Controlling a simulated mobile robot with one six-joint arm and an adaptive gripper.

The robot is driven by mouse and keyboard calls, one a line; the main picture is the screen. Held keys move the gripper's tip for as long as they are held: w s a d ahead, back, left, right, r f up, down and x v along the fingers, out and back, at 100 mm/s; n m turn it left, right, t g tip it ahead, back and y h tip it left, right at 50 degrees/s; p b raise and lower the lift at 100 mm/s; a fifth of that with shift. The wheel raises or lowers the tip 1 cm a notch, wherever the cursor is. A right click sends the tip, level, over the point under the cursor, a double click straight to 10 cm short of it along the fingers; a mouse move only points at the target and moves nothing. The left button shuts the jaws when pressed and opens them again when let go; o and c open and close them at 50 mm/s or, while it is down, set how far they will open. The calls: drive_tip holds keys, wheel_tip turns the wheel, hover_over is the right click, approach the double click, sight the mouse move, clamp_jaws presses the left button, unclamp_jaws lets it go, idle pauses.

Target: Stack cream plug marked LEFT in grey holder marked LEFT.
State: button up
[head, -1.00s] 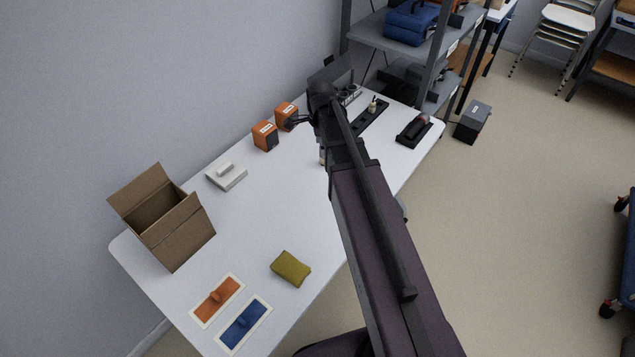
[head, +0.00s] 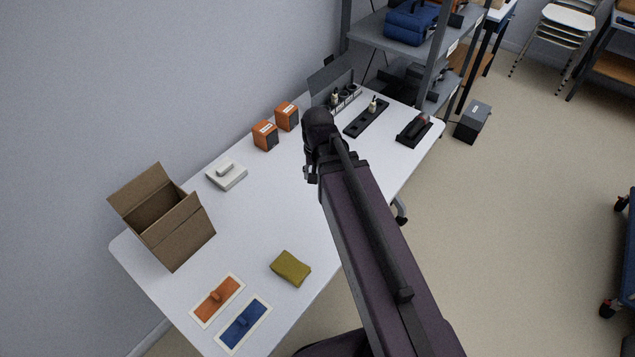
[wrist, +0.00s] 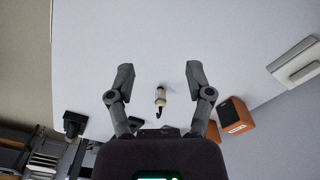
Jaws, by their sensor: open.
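My gripper (wrist: 160,75) is open and empty in the wrist view, fingers spread wide. A cream plug (wrist: 160,97) with a dark hooked end shows between the fingers, touching neither; its mark is not readable. In the head view my gripper (head: 308,172) is over the middle of the white table, and my arm hides this plug. At the table's far end stands a grey holder (head: 357,91) with cream-and-dark plugs (head: 335,98) at it. In front is a dark holder strip (head: 355,127) with one cream plug (head: 373,104) upright. No LEFT mark is readable.
Two orange boxes (head: 265,135) stand near the wall. A white device (head: 227,174), an open carton (head: 175,225), a green sponge (head: 290,268) and two colored panels (head: 243,323) occupy the near half. A black device (head: 414,131) sits at the far right corner.

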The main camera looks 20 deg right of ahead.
drive_tip(key=s+n, duration=0.1)
drive_tip(key=n, duration=0.1)
drive_tip(key=s+n, duration=0.2)
drive_tip(key=shift+a, duration=0.4)
